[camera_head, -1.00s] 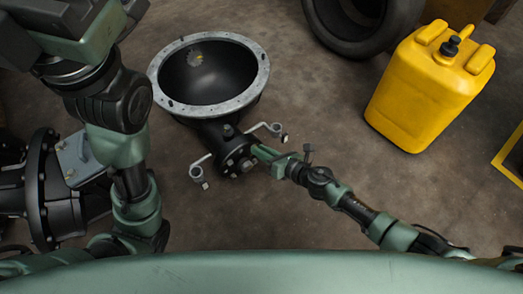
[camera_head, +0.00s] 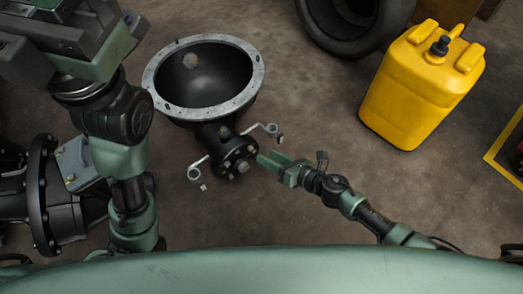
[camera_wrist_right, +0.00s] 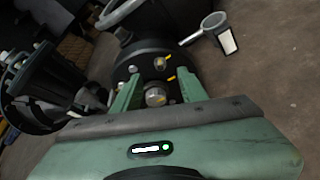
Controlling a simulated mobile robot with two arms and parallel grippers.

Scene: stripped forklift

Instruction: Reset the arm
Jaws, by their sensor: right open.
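My right arm (camera_head: 375,218) reaches in from the lower right in the head view. Its green gripper (camera_head: 272,161) is open and empty, its fingertips close to the bolted end flange of a black bowl-shaped housing (camera_head: 206,80). In the right wrist view, the two fingers of the gripper (camera_wrist_right: 157,97) stand apart, with a round bolt (camera_wrist_right: 155,97) of the flange showing between them. I cannot tell whether they touch it. My left arm (camera_head: 115,130) rises along the left side of the head view; its large upper part runs out of the top left, and its fingertips do not show.
A yellow canister (camera_head: 421,88) stands at the right, with a black tire (camera_head: 350,28) behind it. A black flanged part (camera_head: 60,195) lies at the left under my left arm. Two rods with ring ends (camera_head: 195,174) flank the housing's neck. Bare floor lies between housing and canister.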

